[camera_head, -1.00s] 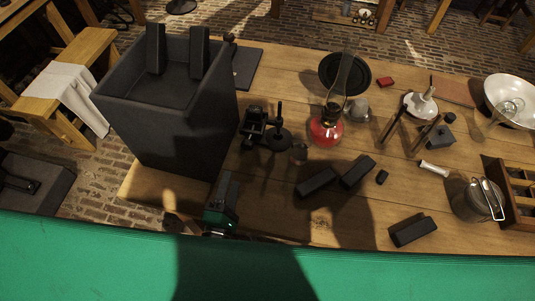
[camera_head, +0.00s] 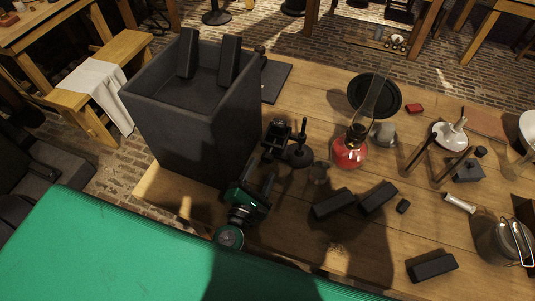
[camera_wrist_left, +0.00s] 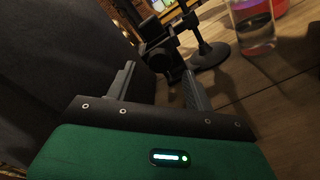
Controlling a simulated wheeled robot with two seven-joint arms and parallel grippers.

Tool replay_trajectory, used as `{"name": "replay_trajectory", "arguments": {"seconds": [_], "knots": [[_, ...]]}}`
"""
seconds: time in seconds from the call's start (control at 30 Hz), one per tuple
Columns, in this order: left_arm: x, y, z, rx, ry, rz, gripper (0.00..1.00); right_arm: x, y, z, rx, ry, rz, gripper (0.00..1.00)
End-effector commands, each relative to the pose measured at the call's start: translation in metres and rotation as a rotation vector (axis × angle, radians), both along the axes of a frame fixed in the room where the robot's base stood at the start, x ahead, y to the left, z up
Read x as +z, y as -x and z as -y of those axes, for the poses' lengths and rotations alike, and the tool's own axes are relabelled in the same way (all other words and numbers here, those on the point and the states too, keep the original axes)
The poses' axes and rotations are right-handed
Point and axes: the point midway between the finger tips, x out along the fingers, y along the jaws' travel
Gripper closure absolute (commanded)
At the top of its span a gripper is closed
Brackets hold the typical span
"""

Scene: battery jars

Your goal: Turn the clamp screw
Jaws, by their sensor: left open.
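A small black clamp-like device (camera_head: 275,138) stands on the wooden table, to the right of the big dark jar. A black stand with a round base and upright post (camera_head: 299,152) is close beside it. In the left wrist view the clamp device (camera_wrist_left: 158,42) lies just beyond my fingers, and the stand (camera_wrist_left: 208,52) is to its right. I cannot make out the screw clearly. My left gripper (camera_head: 258,177) is open and empty, its two fingers pointing at the device from the near side; it also shows in the left wrist view (camera_wrist_left: 158,84). My right gripper is not seen.
The tall dark jar (camera_head: 192,133) is close left of my left gripper. A glass tumbler (camera_head: 318,172), a red oil lamp (camera_head: 348,154) and black blocks (camera_head: 333,204) are to the right. Bare table (camera_head: 300,225) lies in front of the blocks.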

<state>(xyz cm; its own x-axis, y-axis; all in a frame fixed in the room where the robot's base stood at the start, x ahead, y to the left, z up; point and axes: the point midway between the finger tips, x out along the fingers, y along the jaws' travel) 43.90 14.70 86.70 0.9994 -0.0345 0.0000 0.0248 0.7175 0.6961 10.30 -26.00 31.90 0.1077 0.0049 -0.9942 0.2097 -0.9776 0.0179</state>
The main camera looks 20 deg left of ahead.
Motion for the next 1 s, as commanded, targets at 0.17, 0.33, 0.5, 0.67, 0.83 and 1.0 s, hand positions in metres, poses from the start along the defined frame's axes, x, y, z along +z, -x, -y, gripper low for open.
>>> {"name": "replay_trajectory", "arguments": {"seconds": [0.17,0.33,0.5,0.67,0.83,1.0], "knots": [[0.003,-0.03,0.001,0.001,0.0,0.002,0.47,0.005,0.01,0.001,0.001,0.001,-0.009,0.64],[0.001,-0.048,0.002,0.001,-0.001,0.001,0.47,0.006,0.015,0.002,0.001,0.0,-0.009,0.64],[0.0,-0.055,0.002,0.001,0.0,-0.001,0.47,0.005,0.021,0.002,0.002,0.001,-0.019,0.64],[0.0,-0.056,0.002,0.001,0.0,-0.001,0.47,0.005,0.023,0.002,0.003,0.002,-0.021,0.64],[0.0,-0.056,0.002,0.0,0.0,0.0,0.59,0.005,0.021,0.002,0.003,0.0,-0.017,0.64],[0.0,-0.056,0.002,0.0,0.0,0.0,0.92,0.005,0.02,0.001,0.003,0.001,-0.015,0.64]]}}
